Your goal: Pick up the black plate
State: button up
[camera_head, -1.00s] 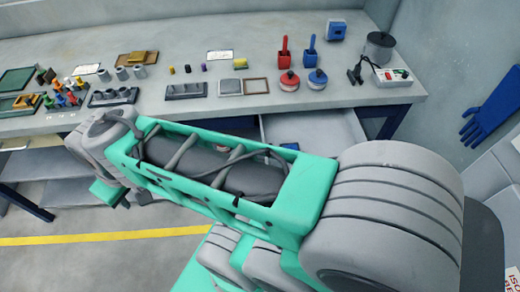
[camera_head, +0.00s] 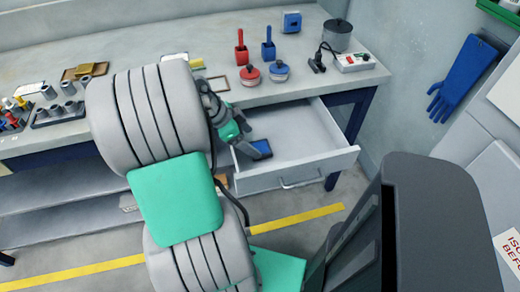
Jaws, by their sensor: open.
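A small dark, flat piece with a bluish face (camera_head: 262,147) lies in the open drawer (camera_head: 318,158). It may be the black plate, but it is too small to be sure. My gripper (camera_head: 250,149) reaches over the drawer's left side, right beside this dark piece. It is open, and its fingers are partly hidden by my wrist and too small to see clearly. I cannot tell whether they touch the piece.
The workbench (camera_head: 215,45) holds red (camera_head: 250,75) and blue (camera_head: 279,70) round-lidded pots, a grey pot (camera_head: 337,35), and a white switch box (camera_head: 355,62). A dark rack with grey cylinders (camera_head: 60,112) stands left. The drawer's right part is empty.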

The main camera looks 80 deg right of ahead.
aim_at(260, 148)
jog(key=x, duration=0.4)
jog(key=shift+d+f, duration=0.15)
jog(key=shift+f, duration=0.2)
grip_shut()
dwell(0.5)
jog(key=shift+r, duration=0.1)
